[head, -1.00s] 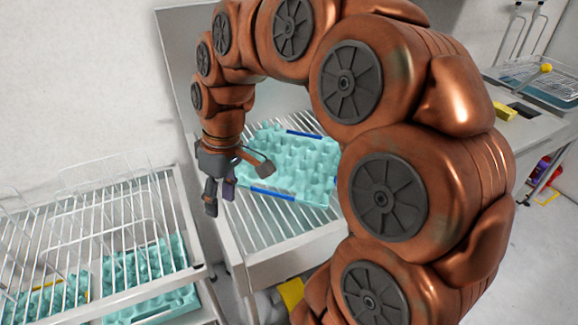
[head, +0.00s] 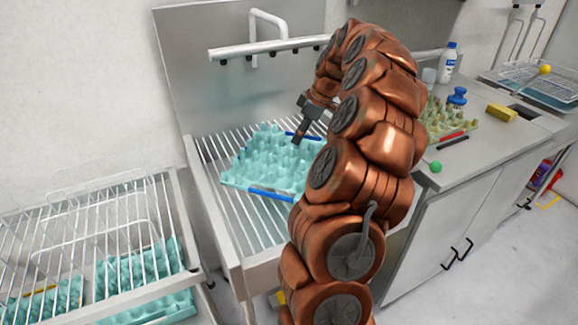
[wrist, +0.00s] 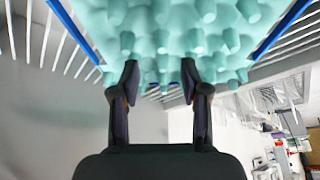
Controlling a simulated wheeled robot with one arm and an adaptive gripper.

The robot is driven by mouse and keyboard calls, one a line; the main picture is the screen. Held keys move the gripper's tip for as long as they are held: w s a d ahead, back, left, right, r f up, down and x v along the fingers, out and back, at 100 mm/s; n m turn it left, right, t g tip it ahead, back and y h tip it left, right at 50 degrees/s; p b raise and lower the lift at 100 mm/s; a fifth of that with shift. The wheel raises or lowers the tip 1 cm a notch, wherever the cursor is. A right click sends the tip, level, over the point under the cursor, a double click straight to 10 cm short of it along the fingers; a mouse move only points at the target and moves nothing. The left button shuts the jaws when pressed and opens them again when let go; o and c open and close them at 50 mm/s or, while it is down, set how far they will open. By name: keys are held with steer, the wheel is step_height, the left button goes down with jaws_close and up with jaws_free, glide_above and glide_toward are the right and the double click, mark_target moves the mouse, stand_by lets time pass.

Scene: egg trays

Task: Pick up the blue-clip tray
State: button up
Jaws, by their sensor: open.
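The blue-clip tray is a teal egg tray (head: 262,168) with blue clips (head: 270,193) on two opposite edges. It lies on the metal rack over the sink in the head view. In the wrist view the tray (wrist: 165,30) fills the top, with a blue clip at each side. My gripper (head: 300,140) is above the tray's right part, near the far clip. Whether the fingers touch the tray cannot be told.
A wire rack (head: 90,235) on the left has more teal trays below it. A white pipe with a tap (head: 270,47) spans the sink's back.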

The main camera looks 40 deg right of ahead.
mark_target(292, 149)
steer(key=shift+p+x, duration=1)
steer(key=shift+x, duration=2.6)
steer(key=shift+s+a, duration=0.1)
steer(key=shift+s, duration=0.05)
steer(key=shift+c, duration=0.3)
jaws_close()
